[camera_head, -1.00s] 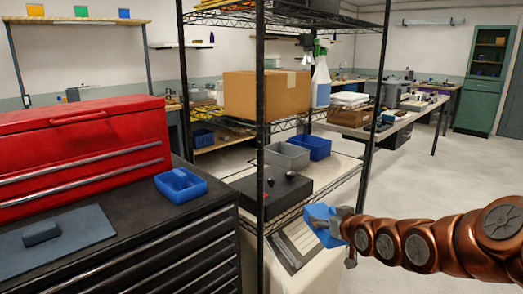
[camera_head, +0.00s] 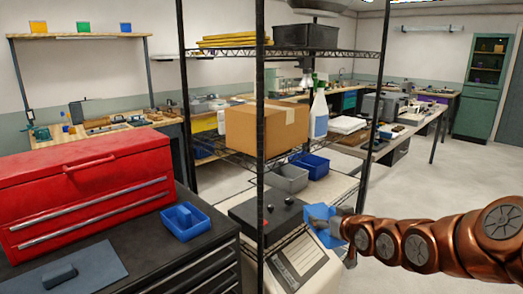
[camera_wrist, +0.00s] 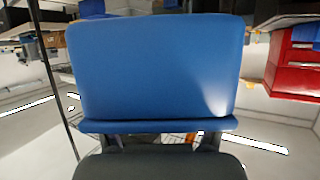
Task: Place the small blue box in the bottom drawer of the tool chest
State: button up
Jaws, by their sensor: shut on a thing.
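My gripper (camera_head: 341,226) is shut on the small blue box (camera_head: 319,217), in front of the right post of the wire shelf. The box's broad face fills much of the wrist view (camera_wrist: 155,70) and hides what lies behind it. The red tool chest (camera_head: 85,185) stands at the left, well apart from my gripper. Its lid is down and the two drawer fronts with metal trims look shut. The red chest also shows at the right of the wrist view (camera_wrist: 291,62).
The chest stands on a black drawer cabinet (camera_head: 215,262) with a blue tray (camera_head: 185,221) and a dark mat (camera_head: 85,275). The wire shelf (camera_head: 260,190) holds a cardboard box (camera_head: 262,128), a spray bottle (camera_head: 319,110) and bins. Open floor lies at the right.

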aim_at(326, 218)
jog(key=shift+r+p, duration=2.9)
jog(key=shift+r, duration=0.4)
